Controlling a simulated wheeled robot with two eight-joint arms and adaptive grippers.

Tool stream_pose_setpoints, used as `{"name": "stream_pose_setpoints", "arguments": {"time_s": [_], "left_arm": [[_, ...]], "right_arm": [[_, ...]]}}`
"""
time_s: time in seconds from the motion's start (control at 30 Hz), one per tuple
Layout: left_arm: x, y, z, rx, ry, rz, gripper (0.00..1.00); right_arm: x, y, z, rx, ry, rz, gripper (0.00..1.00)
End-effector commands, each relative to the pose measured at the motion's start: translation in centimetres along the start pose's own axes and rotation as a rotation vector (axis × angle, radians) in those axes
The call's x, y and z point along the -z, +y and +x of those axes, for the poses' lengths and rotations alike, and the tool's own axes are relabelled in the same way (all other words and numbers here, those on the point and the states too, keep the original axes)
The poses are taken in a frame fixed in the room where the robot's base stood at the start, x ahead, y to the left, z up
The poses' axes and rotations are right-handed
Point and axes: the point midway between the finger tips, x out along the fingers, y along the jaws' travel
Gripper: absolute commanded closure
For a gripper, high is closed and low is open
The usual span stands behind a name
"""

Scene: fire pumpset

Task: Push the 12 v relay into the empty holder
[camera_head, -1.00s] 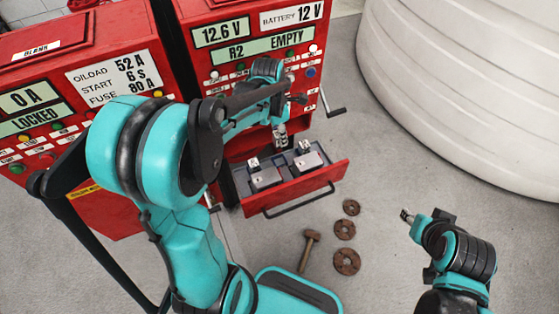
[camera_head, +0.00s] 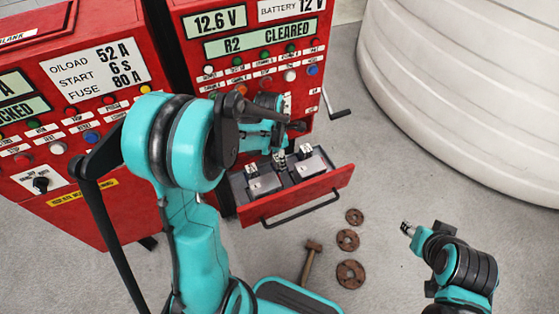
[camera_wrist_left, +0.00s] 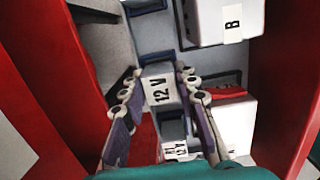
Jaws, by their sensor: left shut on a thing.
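My left gripper (camera_head: 280,158) reaches down at the back of the open red drawer (camera_head: 300,202). In the left wrist view its two fingers (camera_wrist_left: 158,105) are closed around a grey block labelled 12 V, the 12 V relay (camera_wrist_left: 163,91). A second 12 V label (camera_wrist_left: 175,150) shows lower between the fingers; I cannot tell what part it belongs to. The seat under the relay is hidden, so I cannot tell how deep it sits. My right gripper (camera_head: 407,228) is off to the right above the floor, too small to tell its opening.
Two grey boxes with white tags, left (camera_head: 264,180) and right (camera_head: 311,164), stand in the drawer. A white block marked B (camera_wrist_left: 232,22) is close to the left fingers. The red cabinet's display (camera_head: 266,40) reads R2 CLEARED. A hammer (camera_head: 311,262) and rusty discs (camera_head: 348,240) lie on the floor.

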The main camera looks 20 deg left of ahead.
Motion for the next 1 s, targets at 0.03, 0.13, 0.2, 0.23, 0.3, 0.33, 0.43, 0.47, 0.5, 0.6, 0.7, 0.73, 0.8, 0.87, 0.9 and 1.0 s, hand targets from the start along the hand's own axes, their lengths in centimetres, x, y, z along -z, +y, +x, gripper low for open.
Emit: {"name": "stream_pose_setpoints", "arguments": {"time_s": [0.03, 0.13, 0.2, 0.23, 0.3, 0.33, 0.43, 0.47, 0.5, 0.6, 0.7, 0.73, 0.8, 0.87, 0.9, 1.0], "left_arm": [[0.0, 0.0, 0.5, 0.000, 0.000, 0.000, 1.00], [0.0, 0.0, 0.3, 0.000, 0.000, 0.000, 1.00], [0.0, 0.0, 0.3, 0.000, 0.000, 0.000, 1.00], [0.0, 0.0, 0.3, 0.000, 0.000, 0.000, 1.00], [0.1, 0.0, 0.5, 0.000, 0.000, 0.000, 1.00], [0.1, 0.0, 0.6, 0.000, 0.000, 0.000, 1.00], [0.1, 0.0, 0.7, 0.000, 0.000, 0.000, 0.58], [0.1, 0.0, 0.6, 0.000, 0.000, 0.000, 0.50], [0.1, 0.0, 0.6, 0.000, 0.000, 0.000, 0.50], [0.1, 0.0, 0.6, 0.000, 0.000, 0.000, 0.50], [0.1, 0.0, 0.6, 0.000, 0.000, 0.000, 0.50], [0.1, 0.0, 0.6, 0.000, 0.000, 0.000, 0.50], [0.1, 0.0, 0.4, 0.000, 0.000, 0.000, 0.50], [0.0, 0.0, 0.0, 0.000, 0.000, 0.000, 0.50], [0.0, 0.0, -0.6, 0.000, 0.000, 0.000, 0.50], [0.0, 0.0, -2.4, 0.000, 0.000, 0.000, 0.50]], "right_arm": [[-0.2, 0.0, 0.2, 0.000, 0.000, 0.000, 0.60], [-0.1, 0.0, 0.1, 0.000, 0.000, 0.000, 0.60], [-0.1, 0.0, 0.1, 0.000, 0.000, 0.000, 0.60], [-0.1, 0.0, 0.1, 0.000, 0.000, 0.000, 0.60], [-0.1, 0.0, 0.2, 0.000, 0.000, 0.000, 0.60], [-0.2, 0.0, 0.3, 0.000, 0.000, 0.000, 0.60], [-0.2, 0.0, 0.3, 0.000, 0.000, 0.000, 0.60], [-0.2, 0.0, 0.3, 0.000, 0.000, 0.000, 0.60], [-0.2, 0.0, 0.3, 0.000, 0.000, 0.000, 0.60], [-0.2, 0.0, 0.3, 0.000, 0.000, 0.000, 0.60], [-0.2, 0.0, 0.3, 0.000, 0.000, 0.000, 0.60], [-0.2, 0.0, 0.3, 0.000, 0.000, 0.000, 0.60], [-0.1, 0.0, 0.1, 0.000, 0.000, 0.000, 0.60], [0.1, 0.0, -0.1, 0.000, 0.000, 0.000, 0.60], [0.2, 0.0, -0.2, 0.000, 0.000, 0.000, 0.60], [0.6, 0.0, -0.8, 0.000, 0.000, 0.000, 0.60]]}}
